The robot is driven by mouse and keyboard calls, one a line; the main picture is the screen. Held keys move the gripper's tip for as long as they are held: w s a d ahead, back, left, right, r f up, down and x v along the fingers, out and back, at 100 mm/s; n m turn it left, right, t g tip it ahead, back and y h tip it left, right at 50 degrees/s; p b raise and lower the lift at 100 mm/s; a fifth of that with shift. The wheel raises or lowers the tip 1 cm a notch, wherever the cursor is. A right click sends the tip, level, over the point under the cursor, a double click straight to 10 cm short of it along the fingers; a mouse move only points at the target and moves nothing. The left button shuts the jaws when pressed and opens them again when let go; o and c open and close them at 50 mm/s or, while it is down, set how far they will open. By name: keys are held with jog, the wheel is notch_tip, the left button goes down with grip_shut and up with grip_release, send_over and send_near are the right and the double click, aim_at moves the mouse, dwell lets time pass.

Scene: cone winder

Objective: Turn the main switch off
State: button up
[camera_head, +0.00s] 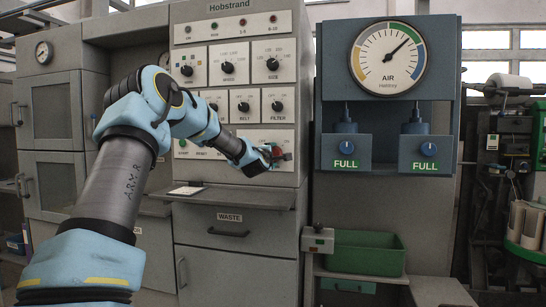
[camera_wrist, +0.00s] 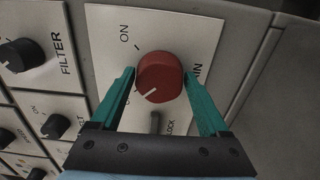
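The main switch is a red round knob (camera_wrist: 160,70) on a pale plate in the wrist view. Its white pointer line points to the lower left, toward a label mostly hidden by the left finger. ON is printed at its upper left, LOCK below it, and a partly covered name ending in "IN" at its right. My gripper (camera_wrist: 159,77) has its teal fingers on either side of the knob, with narrow gaps, so it looks open around it. In the head view my gripper (camera_head: 276,156) is at the lower right of the control panel and largely hides the knob.
Other black knobs, such as FILTER (camera_wrist: 22,55), sit left of the switch plate. A shelf (camera_head: 240,196) juts out below the panel. The blue-grey AIR gauge unit (camera_head: 387,110) stands to the right, with a green bin (camera_head: 365,254) below it.

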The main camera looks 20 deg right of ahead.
jog(key=shift+o, duration=1.4)
jog(key=b+v, duration=0.2)
jog(key=v, duration=0.8)
jog(key=shift+s, duration=0.4)
jog(key=shift+a, duration=0.1)
